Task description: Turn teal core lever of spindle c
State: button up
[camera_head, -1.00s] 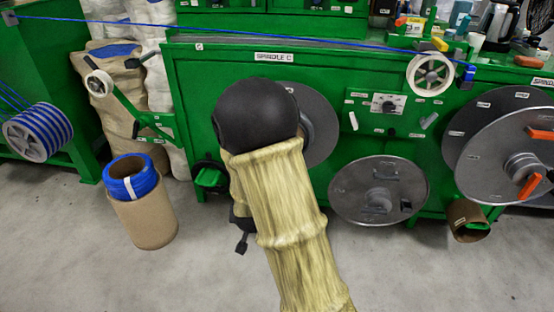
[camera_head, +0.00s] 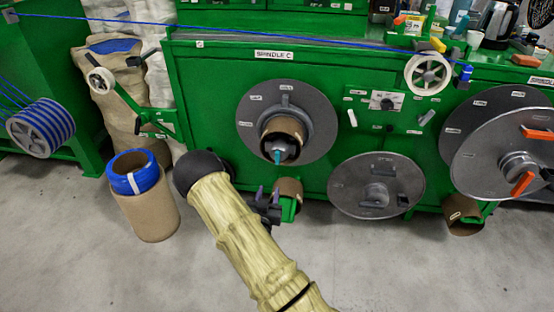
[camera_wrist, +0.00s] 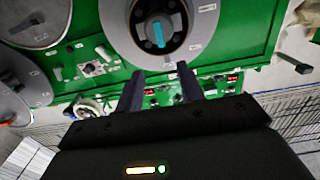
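The spindle C disc (camera_head: 312,128) is a grey round flange on the green machine front, below the "SPINDLE C" label. A brown core (camera_head: 284,126) sits at its centre, and a small teal lever (camera_head: 277,156) points down from the hub. In the wrist view the teal lever (camera_wrist: 158,34) stands on the dark hub inside the brown ring. My gripper (camera_head: 268,200) is below and left of the lever, apart from it. In the wrist view its two fingers (camera_wrist: 160,88) are spread with nothing between them, and the lever is beyond them.
A second flange disc (camera_head: 345,187) lies to the lower right against the machine. A brown core (camera_head: 290,187) is by a green bracket just below spindle C. A cardboard drum with blue cable (camera_head: 150,205) stands left. Grey floor (camera_head: 400,270) is clear in front.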

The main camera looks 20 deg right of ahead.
aim_at(277, 158)
jog(key=b+x, duration=0.2)
jog(key=x, duration=1.5)
jog(key=shift+w+d+b, duration=0.2)
jog(key=shift+b, duration=0.15)
grip_shut()
